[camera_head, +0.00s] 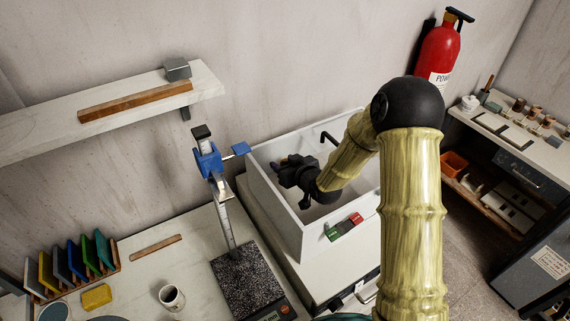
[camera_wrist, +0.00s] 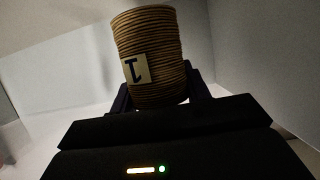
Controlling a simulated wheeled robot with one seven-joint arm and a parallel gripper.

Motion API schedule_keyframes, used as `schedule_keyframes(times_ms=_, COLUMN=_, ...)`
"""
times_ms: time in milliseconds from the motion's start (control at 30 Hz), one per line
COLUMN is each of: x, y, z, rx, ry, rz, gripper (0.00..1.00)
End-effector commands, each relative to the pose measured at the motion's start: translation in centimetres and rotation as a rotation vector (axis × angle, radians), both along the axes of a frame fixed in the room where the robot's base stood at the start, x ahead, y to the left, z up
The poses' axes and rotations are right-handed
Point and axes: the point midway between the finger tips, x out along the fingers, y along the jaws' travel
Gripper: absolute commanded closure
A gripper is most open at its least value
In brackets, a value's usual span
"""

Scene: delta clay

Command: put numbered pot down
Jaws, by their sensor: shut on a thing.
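In the head view my gripper (camera_head: 283,168) is over the left part of the white open-topped box (camera_head: 283,222). The pot is mostly hidden there; only a small brownish patch shows at the fingers. I cannot tell whether the pot touches anything below.
A blue-clamped stand (camera_head: 208,163) on a speckled base (camera_head: 248,284) stands just left of the box. Green and red blocks (camera_head: 344,227) sit at its front wall. A mug (camera_head: 172,297) is on the worktop, and a shelf (camera_head: 140,108) hangs at the upper left.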

Motion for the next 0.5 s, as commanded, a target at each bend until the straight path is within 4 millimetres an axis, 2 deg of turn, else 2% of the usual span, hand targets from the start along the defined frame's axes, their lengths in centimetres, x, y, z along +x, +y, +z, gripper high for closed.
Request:
schedule_keyframes(times_ms=100, x=0.0, y=0.0, z=-0.84, rx=-0.001, ry=-0.001, rz=0.0, gripper=0.77)
schedule_keyframes(times_ms=500, x=0.0, y=0.08, z=-1.33, rx=0.0, ry=-0.003, rz=0.001, gripper=0.77)
